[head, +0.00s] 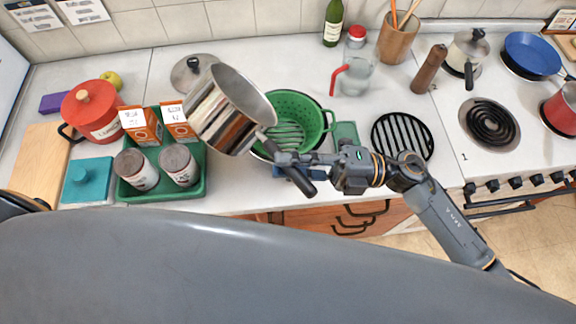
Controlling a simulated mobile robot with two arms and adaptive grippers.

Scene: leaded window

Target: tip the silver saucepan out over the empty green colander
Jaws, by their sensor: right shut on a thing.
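The silver saucepan (217,117) is in the air at centre-left, tilted, with its mouth turned up and to the right. What I see of its inside is plain grey; its bottom inside is hidden. My right gripper (288,158) is shut on the saucepan's dark handle. The green colander (318,112) stands on the counter just right of the saucepan, whose rim covers its left side. The part of the colander's inside that shows is bare green with slots. My left gripper is not in view.
A green tray (196,187) with cartons and cans stands left of the saucepan. A glass jug (355,78) with a red handle stands behind right. A loose lid (190,73) lies behind the saucepan.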

